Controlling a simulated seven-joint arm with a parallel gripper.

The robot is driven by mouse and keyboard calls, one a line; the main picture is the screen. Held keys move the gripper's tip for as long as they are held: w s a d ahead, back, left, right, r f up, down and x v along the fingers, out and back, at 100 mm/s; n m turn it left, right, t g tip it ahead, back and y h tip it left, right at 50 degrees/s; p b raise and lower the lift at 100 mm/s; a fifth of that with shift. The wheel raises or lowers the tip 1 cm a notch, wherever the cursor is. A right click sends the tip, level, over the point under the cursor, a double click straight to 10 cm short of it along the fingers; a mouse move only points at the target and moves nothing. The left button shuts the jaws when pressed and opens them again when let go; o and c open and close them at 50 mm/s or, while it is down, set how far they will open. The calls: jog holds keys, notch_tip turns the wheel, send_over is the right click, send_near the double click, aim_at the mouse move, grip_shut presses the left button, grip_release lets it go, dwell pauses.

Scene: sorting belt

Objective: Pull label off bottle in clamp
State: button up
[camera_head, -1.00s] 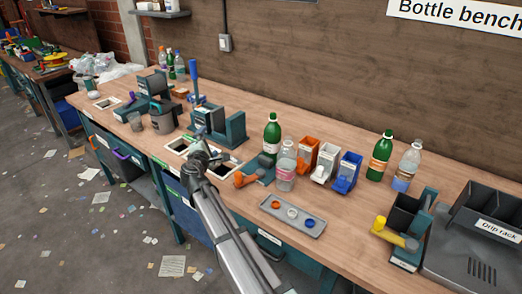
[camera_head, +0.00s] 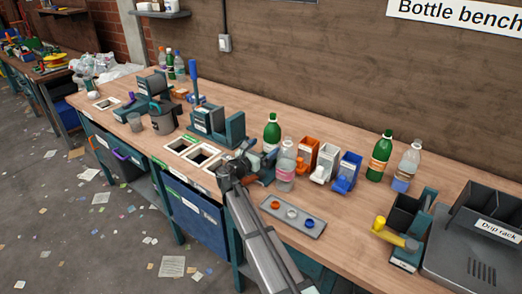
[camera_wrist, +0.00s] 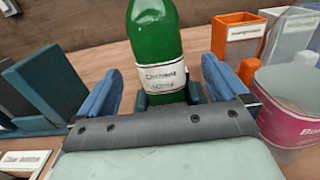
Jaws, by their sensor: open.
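A green bottle (camera_head: 271,133) stands upright at the clamp, behind my gripper. Its white printed label (camera_wrist: 163,79) faces my wrist camera and looks flat on the bottle. The clamp's dark teal jaws (camera_wrist: 196,92) show on both sides of the bottle's lower part; the rest of the clamp is mostly hidden by my gripper. My gripper (camera_head: 243,162) is open and empty in front of the bottle. In the wrist view its blue fingers (camera_wrist: 160,88) stand to the left and right of the label, with gaps on both sides.
A clear bottle with a pink label (camera_head: 286,167) stands close to the right. Orange, white and blue bins (camera_head: 346,172) are beyond it. A grey cap tray (camera_head: 291,217) lies in front. A teal fixture (camera_head: 235,129) and framed bench openings (camera_head: 203,155) are to the left.

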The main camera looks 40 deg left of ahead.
aim_at(271, 124)
jog(key=w, duration=0.6)
jog(key=shift+w, duration=0.25)
jog(key=c, duration=0.9)
jog(key=o, duration=0.4)
jog(key=shift+c, duration=1.4)
jog(key=shift+r, duration=1.65)
jog(key=shift+r, duration=2.35)
jog(key=shift+r, duration=0.1)
